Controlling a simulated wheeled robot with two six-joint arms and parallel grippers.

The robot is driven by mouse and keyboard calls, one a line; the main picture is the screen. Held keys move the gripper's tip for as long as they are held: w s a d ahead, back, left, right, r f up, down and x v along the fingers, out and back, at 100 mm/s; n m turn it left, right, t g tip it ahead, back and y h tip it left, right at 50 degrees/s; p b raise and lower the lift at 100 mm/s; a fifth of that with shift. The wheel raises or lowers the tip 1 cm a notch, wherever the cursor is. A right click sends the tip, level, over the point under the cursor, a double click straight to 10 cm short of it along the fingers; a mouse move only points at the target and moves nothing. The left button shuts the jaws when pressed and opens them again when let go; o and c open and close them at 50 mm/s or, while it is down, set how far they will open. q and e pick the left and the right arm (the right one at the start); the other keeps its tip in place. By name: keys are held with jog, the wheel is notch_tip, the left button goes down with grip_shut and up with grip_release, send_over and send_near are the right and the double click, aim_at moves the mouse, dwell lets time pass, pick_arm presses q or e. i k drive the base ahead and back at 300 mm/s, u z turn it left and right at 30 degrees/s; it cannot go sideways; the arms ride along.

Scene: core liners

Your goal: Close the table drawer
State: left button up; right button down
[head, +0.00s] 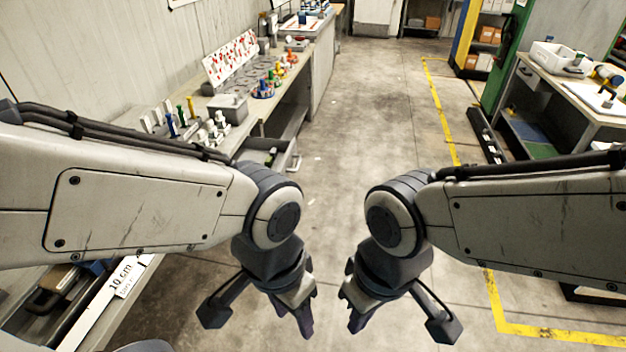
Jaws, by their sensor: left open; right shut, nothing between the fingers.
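A table drawer (262,145) sticks out from under the long workbench at the left, in the middle distance. Its front with a pale handle (294,161) faces the aisle. My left arm hides part of the drawer. My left gripper (300,318) hangs over the floor at the bottom centre, pointing down, nearer to me than the drawer and apart from it. It is open and empty. My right gripper (356,320) hangs beside it to the right, shut and empty, and touches nothing.
The workbench top holds a grey bin (228,108), coloured tools and a red-spotted board (230,57). Another table (574,92) stands at the right with a white bin (553,58). The concrete aisle (370,110) between them is clear, with yellow floor lines.

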aim_at(256, 149)
jog(key=z, duration=0.2)
jog(key=i, duration=1)
jog(key=u, duration=0.55)
